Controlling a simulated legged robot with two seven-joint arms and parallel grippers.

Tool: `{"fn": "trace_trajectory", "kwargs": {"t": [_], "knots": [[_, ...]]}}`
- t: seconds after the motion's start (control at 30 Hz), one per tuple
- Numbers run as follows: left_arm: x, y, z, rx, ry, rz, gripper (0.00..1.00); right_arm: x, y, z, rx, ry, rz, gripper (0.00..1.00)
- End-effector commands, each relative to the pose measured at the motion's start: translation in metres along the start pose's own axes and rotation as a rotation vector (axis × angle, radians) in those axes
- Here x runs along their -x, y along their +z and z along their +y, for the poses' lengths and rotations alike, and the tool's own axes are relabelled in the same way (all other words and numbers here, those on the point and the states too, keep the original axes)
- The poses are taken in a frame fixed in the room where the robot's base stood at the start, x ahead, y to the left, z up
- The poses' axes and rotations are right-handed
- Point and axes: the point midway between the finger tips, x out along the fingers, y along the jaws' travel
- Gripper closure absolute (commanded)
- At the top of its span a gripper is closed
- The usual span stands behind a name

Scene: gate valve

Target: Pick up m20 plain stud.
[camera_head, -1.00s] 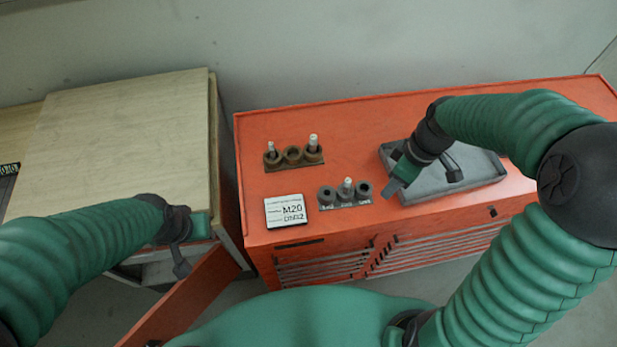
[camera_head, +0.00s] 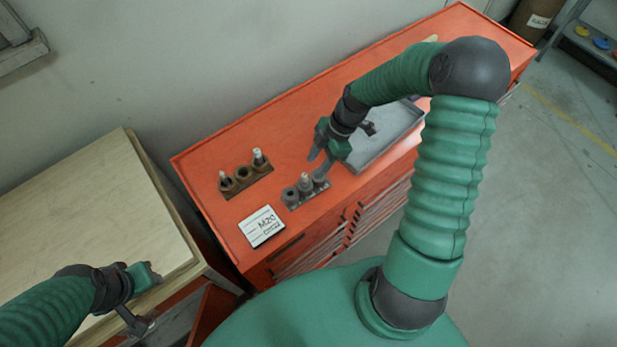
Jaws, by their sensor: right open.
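A brown rack (camera_head: 243,187) on the orange cabinet has three round holders. A pale stud (camera_head: 222,175) stands in its left holder and another stud (camera_head: 257,154) in its right one; the middle one shows no stud. A grey rack (camera_head: 291,198) in front also has three holders, with a stud (camera_head: 305,179) upright in the middle one. I cannot tell by sight which stud is the plain one. My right gripper (camera_head: 318,164) is open and empty, just above and behind the grey rack's right end. My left gripper (camera_head: 152,275) is over the wooden table; its jaws are unclear.
A white card (camera_head: 262,227) reading M20 lies left of the grey rack. A grey tray (camera_head: 390,146) lies right of the racks, partly behind my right arm. The orange cabinet (camera_head: 290,105) is clear behind the racks. The wooden table (camera_head: 90,225) stands at left.

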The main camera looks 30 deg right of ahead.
Motion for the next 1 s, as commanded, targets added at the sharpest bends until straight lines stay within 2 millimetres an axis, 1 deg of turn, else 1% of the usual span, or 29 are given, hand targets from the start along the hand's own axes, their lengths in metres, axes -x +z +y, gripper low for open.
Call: {"fn": "trace_trajectory", "kwargs": {"t": [0.07, 0.17, 0.2, 0.3, 0.37, 0.43, 0.6, 0.9, 0.93, 1.0], "knots": [[0.004, -0.001, 0.000, 0.001, 0.000, 0.000, 0.64, -0.006, -0.005, -0.002, 0.003, -0.002, -0.001, 0.57], [0.015, -0.004, 0.000, 0.001, 0.000, 0.000, 0.64, -0.018, -0.010, -0.004, 0.003, -0.005, -0.002, 0.57], [0.021, -0.005, -0.001, 0.001, 0.000, 0.000, 0.64, -0.025, -0.012, -0.004, 0.004, -0.005, 0.000, 0.57], [0.027, -0.006, -0.001, 0.002, 0.000, 0.000, 0.64, -0.045, -0.008, -0.003, 0.001, -0.004, 0.002, 0.57], [0.028, -0.007, -0.001, 0.002, 0.000, 0.000, 0.64, -0.052, -0.005, -0.002, 0.001, -0.003, 0.002, 0.57], [0.028, -0.007, -0.001, 0.002, 0.000, 0.000, 0.64, -0.057, -0.003, -0.001, 0.001, -0.001, 0.001, 0.57], [0.026, -0.006, 0.000, 0.001, 0.000, 0.000, 0.64, -0.057, 0.000, -0.001, 0.000, -0.001, 0.003, 0.57], [0.026, -0.006, 0.000, 0.001, 0.000, 0.000, 0.64, -0.057, -0.005, -0.001, 0.002, 0.002, -0.002, 0.97], [0.026, -0.006, 0.000, 0.001, 0.000, 0.000, 0.64, -0.057, -0.006, -0.001, 0.002, 0.002, -0.002, 1.00], [0.026, -0.006, 0.000, 0.001, 0.000, 0.000, 0.64, -0.057, -0.007, -0.001, 0.002, 0.002, -0.003, 1.00]]}}
